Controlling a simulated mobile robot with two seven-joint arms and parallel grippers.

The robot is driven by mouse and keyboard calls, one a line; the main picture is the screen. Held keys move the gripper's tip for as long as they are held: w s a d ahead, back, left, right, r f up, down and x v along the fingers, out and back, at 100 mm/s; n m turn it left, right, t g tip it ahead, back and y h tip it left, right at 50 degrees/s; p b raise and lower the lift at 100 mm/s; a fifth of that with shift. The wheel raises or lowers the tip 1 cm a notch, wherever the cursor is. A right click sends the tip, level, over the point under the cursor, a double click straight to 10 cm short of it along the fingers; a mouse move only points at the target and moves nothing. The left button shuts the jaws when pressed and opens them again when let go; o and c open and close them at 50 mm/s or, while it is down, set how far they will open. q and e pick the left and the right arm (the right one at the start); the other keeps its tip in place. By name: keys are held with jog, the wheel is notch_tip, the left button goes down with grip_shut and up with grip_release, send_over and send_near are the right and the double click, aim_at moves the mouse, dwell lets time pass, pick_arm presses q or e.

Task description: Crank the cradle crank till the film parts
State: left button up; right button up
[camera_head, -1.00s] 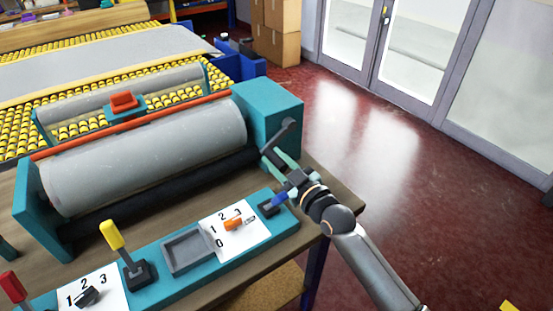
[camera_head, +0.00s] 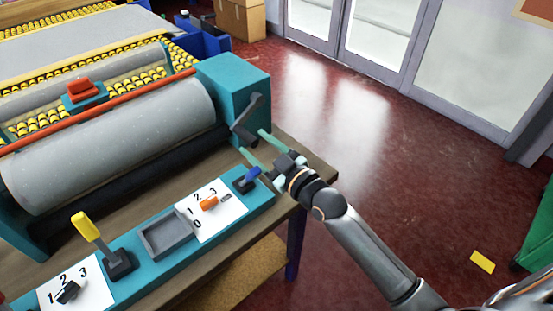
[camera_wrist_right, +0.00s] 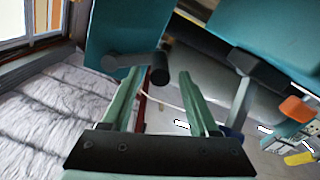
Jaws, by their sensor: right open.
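The cradle crank (camera_head: 252,112) is a dark arm with a short round handle on the teal end housing. It slants down and left from its pivot. In the right wrist view the crank's handle (camera_wrist_right: 160,68) shows between the fingertips, beyond or just at them; I cannot tell if they touch. My right gripper (camera_head: 252,141) is open, with its pale green fingers spread near the handle; its fingers also show in the wrist view (camera_wrist_right: 158,78). The large grey roll (camera_head: 110,145) lies in the cradle and looks unbroken. My left gripper is out of view.
The teal control panel (camera_head: 130,290) along the bench's front edge carries a yellow lever (camera_head: 86,226), a blue-tipped lever (camera_head: 252,173), an orange dial (camera_head: 209,203) and a shallow grey tray (camera_head: 167,237).

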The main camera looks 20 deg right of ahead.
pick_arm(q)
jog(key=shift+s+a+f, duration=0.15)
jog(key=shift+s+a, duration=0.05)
pick_arm(e)
jog(key=v, duration=0.8)
jog(key=shift+r, duration=0.1)
dwell(0.6)
dwell(1.0)
